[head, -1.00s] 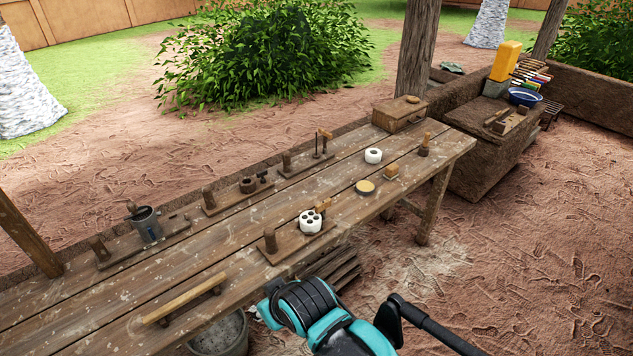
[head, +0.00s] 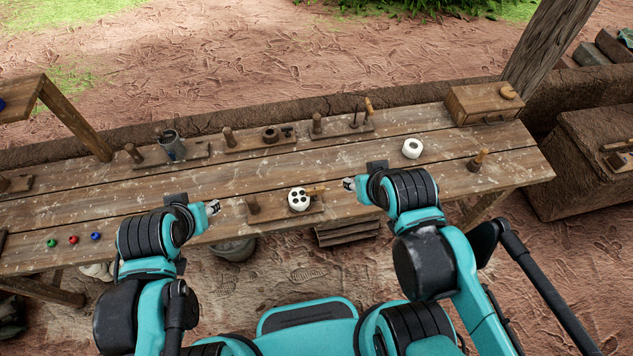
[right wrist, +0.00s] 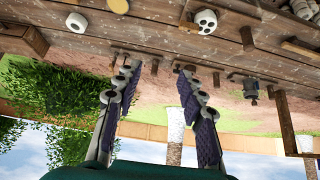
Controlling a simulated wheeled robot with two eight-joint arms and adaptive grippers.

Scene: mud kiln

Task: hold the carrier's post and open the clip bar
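The carrier (head: 281,214) is a small wooden board at the front edge of the long table. An upright wooden post (head: 253,204) stands at its left end. A white round piece with dark holes (head: 298,199) sits on it, with a light wooden bar (head: 316,191), seemingly the clip bar, at its right. My left gripper (head: 212,207) is left of the post, apart from it; its finger gap is unclear. My right gripper (head: 348,184) is right of the bar, apart from it. The right wrist view shows its fingers (right wrist: 157,75) spread and empty, and the white holed piece (right wrist: 205,20).
Small coloured balls (head: 73,240) lie at the left. The tabletop around the carrier is mostly clear.

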